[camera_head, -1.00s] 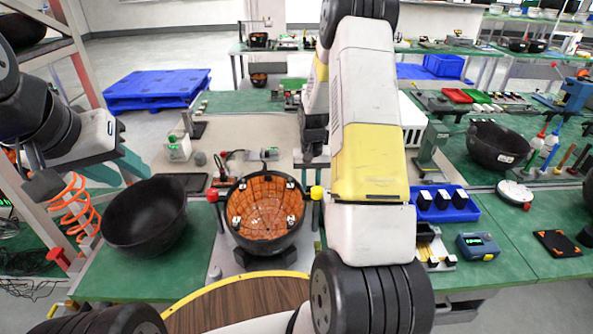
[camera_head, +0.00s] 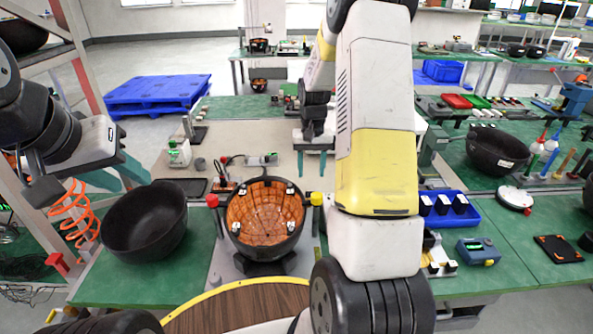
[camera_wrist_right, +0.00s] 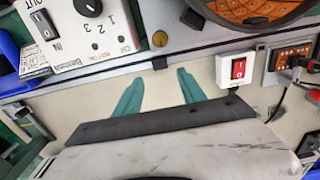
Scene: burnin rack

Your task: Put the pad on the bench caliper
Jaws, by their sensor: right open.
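My right gripper (camera_head: 311,165) hangs over the beige middle of the bench, right of the bowl with orange tiles. In the right wrist view its teal fingers (camera_wrist_right: 160,92) are spread, with nothing between them. My left gripper (camera_head: 113,176) is at the left, its teal fingers apart and empty, above and behind the black bowl. I cannot tell for certain which thing is the pad; a flat black rectangle (camera_head: 190,188) lies left of the tiled bowl. A small grey device (camera_head: 262,159) behind that bowl may be the bench caliper, but I cannot confirm it.
The tiled bowl (camera_head: 265,222) sits in a stand, with a black bowl (camera_head: 145,222) to its left. A blue tray (camera_head: 468,220) of black blocks stands right of my arm. The wrist view shows a red-switch box (camera_wrist_right: 236,70) and a knob box (camera_wrist_right: 82,32).

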